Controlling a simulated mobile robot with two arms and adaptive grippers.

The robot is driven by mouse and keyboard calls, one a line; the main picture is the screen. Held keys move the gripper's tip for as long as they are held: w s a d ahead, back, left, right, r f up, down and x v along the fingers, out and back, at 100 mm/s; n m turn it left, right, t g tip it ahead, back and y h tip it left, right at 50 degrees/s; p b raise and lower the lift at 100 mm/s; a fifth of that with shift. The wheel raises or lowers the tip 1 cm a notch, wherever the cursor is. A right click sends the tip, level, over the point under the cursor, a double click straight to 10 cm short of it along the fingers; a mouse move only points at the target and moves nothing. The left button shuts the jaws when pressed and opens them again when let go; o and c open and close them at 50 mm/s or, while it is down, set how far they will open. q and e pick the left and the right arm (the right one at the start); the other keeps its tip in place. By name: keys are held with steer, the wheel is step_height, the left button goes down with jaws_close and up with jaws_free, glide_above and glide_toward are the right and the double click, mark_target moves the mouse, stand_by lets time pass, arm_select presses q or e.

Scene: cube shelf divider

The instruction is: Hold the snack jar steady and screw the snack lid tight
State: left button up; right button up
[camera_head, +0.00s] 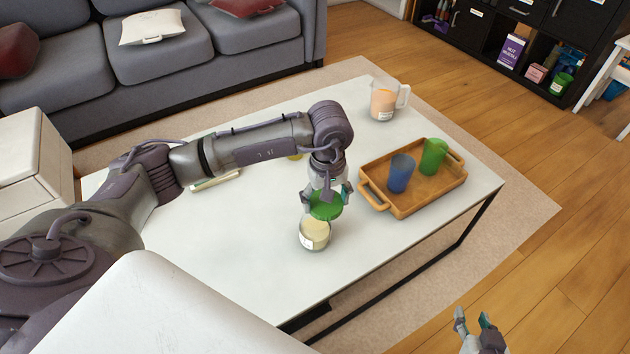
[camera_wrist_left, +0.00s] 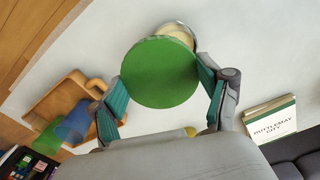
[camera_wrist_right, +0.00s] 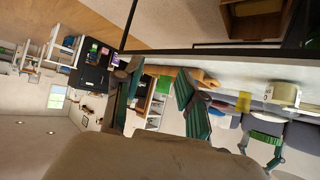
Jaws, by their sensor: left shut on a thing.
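The snack jar (camera_head: 315,236), clear with pale contents and a white label, stands upright on the white table. It also shows in the right wrist view (camera_wrist_right: 283,93), which is upside down. The green snack lid (camera_head: 326,206) is in my left gripper (camera_head: 326,197), above the jar with a visible gap. In the left wrist view the lid (camera_wrist_left: 160,72) sits between the two fingers and hides most of the jar (camera_wrist_left: 178,32). My right gripper (camera_head: 474,322) is open and empty, off the table's front right side, away from the jar.
A wooden tray (camera_head: 430,196) with a blue cup (camera_head: 400,173) and a green cup (camera_head: 433,157) lies right of the jar. A pitcher (camera_head: 384,99) stands at the back. A book (camera_head: 216,180) lies behind my left arm. The table's front right is clear.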

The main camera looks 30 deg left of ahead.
arm_select(q)
steer(key=a+n+p, duration=0.1)
steer(key=s+a+n+p, duration=0.1)
steer(key=n+p, duration=0.1)
steer(key=shift+f, duration=0.15)
arm_select(e)
steer(key=s+d+f+g+h, duration=0.1)
steer(key=s+d+f+g, duration=0.1)
steer(key=s, duration=0.4)
steer(key=s+d+f+g+h, duration=0.1)
steer(key=s+d+f+g, duration=0.1)
steer(key=s+f+g, duration=0.2)
steer(key=shift+s+d+f+g, duration=0.15)
steer(key=shift+s+f+g, duration=0.2)
steer(key=shift+s+g, duration=0.75)
steer(key=shift+s, duration=0.15)
